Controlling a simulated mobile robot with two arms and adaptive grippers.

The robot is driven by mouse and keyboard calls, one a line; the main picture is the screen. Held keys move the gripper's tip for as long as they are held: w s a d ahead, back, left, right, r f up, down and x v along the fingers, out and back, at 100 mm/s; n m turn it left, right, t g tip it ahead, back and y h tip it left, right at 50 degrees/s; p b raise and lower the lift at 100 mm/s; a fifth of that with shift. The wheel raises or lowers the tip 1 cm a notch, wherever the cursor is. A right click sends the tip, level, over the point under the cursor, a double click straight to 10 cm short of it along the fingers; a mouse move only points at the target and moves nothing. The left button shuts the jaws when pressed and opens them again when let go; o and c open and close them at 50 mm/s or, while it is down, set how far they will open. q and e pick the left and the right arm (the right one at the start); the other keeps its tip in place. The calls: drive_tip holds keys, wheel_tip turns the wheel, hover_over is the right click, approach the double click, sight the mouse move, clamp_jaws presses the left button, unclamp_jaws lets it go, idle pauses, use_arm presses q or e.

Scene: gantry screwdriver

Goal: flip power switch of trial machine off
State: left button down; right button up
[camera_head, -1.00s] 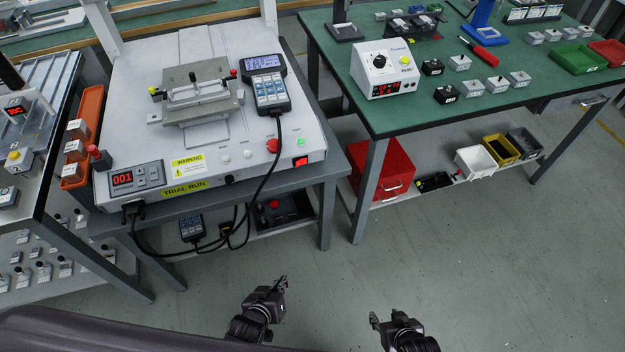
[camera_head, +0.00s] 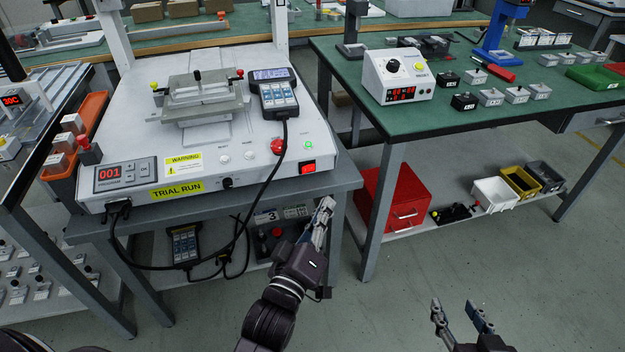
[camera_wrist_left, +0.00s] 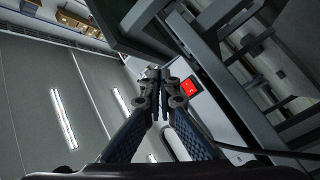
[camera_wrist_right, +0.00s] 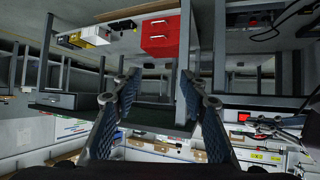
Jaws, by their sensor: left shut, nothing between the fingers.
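The trial machine (camera_head: 130,190) is a white benchtop unit with a yellow TRIAL RUN label on its front. Its red rocker power switch (camera_head: 308,167) sits at the right end of the front face. The switch also shows in the left wrist view (camera_wrist_left: 188,87), just right of the fingertips. My left gripper (camera_head: 325,204) is shut and empty, below and slightly right of the switch and apart from it in the head view. My right gripper (camera_head: 457,308) is open and empty, low over the floor at the right.
A red emergency button (camera_head: 278,147) and a green-lit button (camera_head: 308,144) are near the switch. A black cable (camera_head: 262,190) hangs from the pendant across the machine's front. The green table (camera_head: 470,120) stands right, with a red cabinet (camera_head: 392,200) on its lower shelf.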

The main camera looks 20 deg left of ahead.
sight(308, 168)
use_arm(q)
drive_tip(key=shift+w, duration=0.1)
use_arm(e)
drive_tip(key=shift+r, duration=0.15)
use_arm(q)
drive_tip(key=shift+w+a+b, duration=0.3)
drive_tip(key=shift+w+a, duration=2.65)
drive_tip(key=shift+w, duration=0.25)
use_arm(e)
drive_tip(key=shift+w+a+r+t+y, duration=0.25)
drive_tip(key=shift+w+r+t, duration=0.25)
drive_tip(key=shift+r, duration=0.3)
drive_tip(key=shift+w+a+r+t+y, duration=0.15)
drive_tip(key=shift+w+a+r+t, duration=0.2)
drive_tip(key=shift+w+r, duration=0.3)
drive_tip(key=shift+s+d+r, duration=0.1)
drive_tip(key=shift+r, duration=0.05)
